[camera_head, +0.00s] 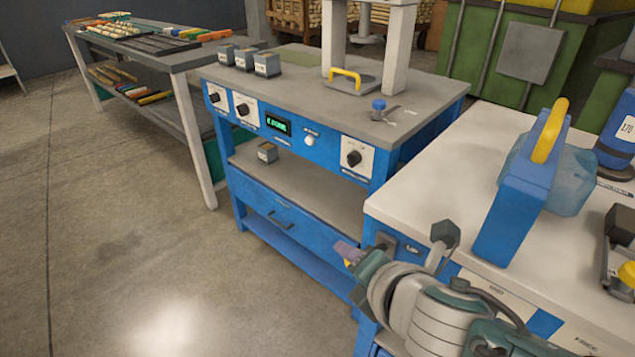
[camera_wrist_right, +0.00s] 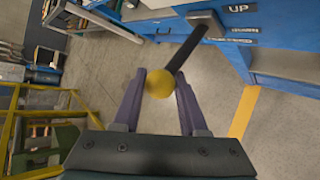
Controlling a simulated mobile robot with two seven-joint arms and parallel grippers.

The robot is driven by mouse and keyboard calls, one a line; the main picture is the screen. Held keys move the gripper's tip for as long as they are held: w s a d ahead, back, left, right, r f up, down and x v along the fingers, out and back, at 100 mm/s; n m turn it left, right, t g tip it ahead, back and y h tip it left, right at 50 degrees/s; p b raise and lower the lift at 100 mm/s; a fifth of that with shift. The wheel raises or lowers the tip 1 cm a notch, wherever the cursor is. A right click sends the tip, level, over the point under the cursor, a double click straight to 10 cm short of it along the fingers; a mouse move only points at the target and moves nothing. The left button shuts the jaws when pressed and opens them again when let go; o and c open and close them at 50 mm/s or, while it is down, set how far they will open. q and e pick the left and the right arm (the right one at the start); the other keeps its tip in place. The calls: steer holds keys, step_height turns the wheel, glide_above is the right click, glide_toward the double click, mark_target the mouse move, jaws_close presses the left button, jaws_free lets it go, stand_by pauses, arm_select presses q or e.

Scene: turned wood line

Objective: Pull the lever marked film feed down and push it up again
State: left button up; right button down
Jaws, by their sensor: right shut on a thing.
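My right gripper (camera_wrist_right: 160,76) has its two purple fingers on either side of the yellow ball knob (camera_wrist_right: 158,83) and is shut on it. The knob ends a dark lever (camera_wrist_right: 188,46), whose shaft runs up to the right in the right wrist view, toward the blue cabinet front. A plate reading UP (camera_wrist_right: 238,8) is beside the lever's root; a smaller plate below it is unreadable. In the head view my right gripper (camera_head: 347,254) is at the cabinet's left side, below the UP plate (camera_head: 411,248). A little yellow shows there; my arm hides most of the lever. My left gripper is out of view.
The white-topped blue cabinet (camera_head: 440,178) carries a blue container with a yellow handle (camera_head: 525,180). Behind it stands a blue bench (camera_head: 290,100) with knobs, a display and small blocks. Open concrete floor (camera_head: 130,230) lies to the left.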

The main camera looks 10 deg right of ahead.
steer(key=shift+w+r, duration=0.2)
steer(key=shift+r, duration=0.1)
steer(key=c, duration=0.8)
jaws_free()
steer(key=shift+d, duration=0.1)
steer(key=o, duration=0.3)
steer(key=shift+d+f, duration=0.1)
steer(key=shift+d, duration=0.05)
steer(key=shift+s+r, duration=0.2)
steer(key=shift+s, duration=0.05)
steer(key=p+v, duration=0.5)
steer(key=v, duration=0.4)
steer(key=shift+s+r+p, duration=0.1)
steer(key=shift+s+p, duration=0.05)
steer(key=shift+p, duration=0.25)
